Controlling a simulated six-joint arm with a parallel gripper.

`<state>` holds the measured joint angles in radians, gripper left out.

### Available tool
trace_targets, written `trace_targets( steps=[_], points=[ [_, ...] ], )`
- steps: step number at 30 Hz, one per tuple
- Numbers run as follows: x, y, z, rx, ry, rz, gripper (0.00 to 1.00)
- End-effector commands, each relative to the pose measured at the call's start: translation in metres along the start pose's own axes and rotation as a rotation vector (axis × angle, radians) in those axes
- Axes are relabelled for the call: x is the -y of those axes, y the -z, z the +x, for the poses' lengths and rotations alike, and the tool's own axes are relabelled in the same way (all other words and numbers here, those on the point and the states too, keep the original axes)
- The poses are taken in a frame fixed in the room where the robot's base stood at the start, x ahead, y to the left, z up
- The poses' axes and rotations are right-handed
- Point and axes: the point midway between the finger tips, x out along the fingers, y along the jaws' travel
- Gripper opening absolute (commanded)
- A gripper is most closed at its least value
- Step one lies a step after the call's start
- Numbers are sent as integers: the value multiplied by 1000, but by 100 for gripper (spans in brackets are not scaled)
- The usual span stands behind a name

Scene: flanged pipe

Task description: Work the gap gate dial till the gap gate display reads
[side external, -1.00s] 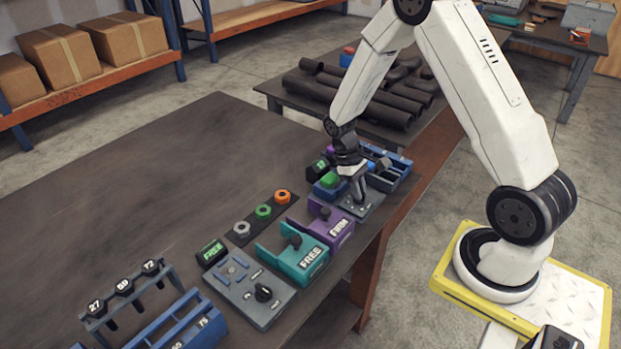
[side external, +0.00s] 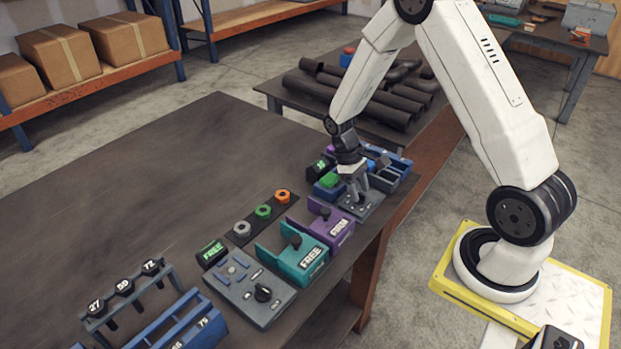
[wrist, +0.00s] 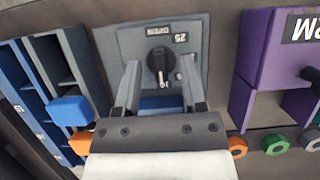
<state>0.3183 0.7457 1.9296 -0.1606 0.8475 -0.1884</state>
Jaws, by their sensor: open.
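A black dial (wrist: 158,60) with a pale pointer mark sits on a grey panel (wrist: 197,30) in the wrist view. Labels on the panel, seen upside down, look like "25" and "OPEN". My gripper (wrist: 160,72) is open, one finger on each side of the dial; I cannot tell whether they touch it. In the side external view my gripper (side external: 358,196) is low over the same panel (side external: 372,206) and partly hides the dial. A small black display (side external: 320,167) with green digits stands behind the panel; the digits are too small to read surely.
The table's left side is clear.

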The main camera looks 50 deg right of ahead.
Motion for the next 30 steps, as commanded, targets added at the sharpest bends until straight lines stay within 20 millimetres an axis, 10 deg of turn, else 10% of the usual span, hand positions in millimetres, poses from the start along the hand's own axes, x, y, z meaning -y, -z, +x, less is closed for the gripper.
trace_targets(
  steps=[18, 30],
  points=[
    [0, 1, -68, -3, -1, 0, 53],
    [0, 0, -75, 0, 0, 0, 53]
  ],
)
